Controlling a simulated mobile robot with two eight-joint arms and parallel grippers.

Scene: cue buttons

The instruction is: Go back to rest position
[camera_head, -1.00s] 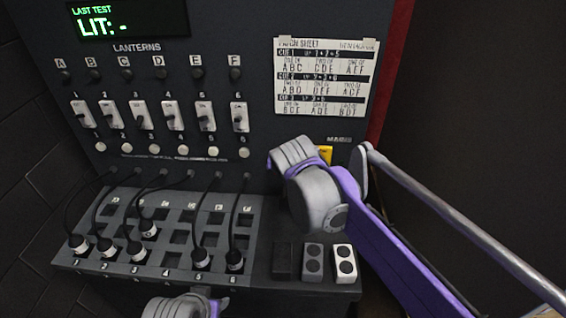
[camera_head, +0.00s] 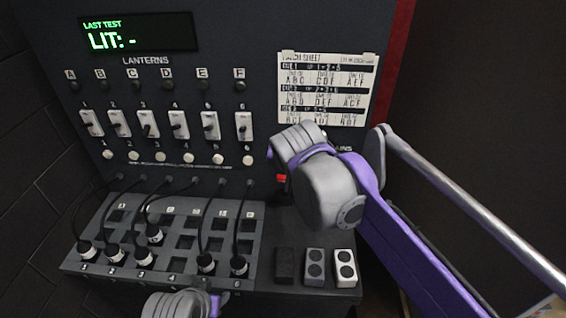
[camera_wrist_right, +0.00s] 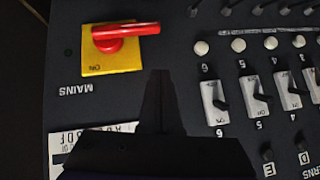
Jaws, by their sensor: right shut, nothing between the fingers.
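My right arm (camera_head: 330,190) reaches in from the right in the head view, and its rounded grey wrist hides the gripper there. In the right wrist view my right gripper (camera_wrist_right: 160,76) is shut and empty, its dark fingertips together in front of the panel, below and right of the mains switch (camera_wrist_right: 122,36). The switch has a red lever on a yellow plate, and the fingertips appear apart from it. A grey and purple arm link of mine (camera_head: 180,303) shows at the bottom edge of the head view. My left gripper is not seen.
The dark panel holds a lit display (camera_head: 140,35), a row of white toggle switches (camera_head: 150,125) and a paper sheet (camera_head: 325,85). Black cables run to plugs on the sloped patch board (camera_head: 185,225). Several small two-button blocks (camera_head: 315,265) stand right of it.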

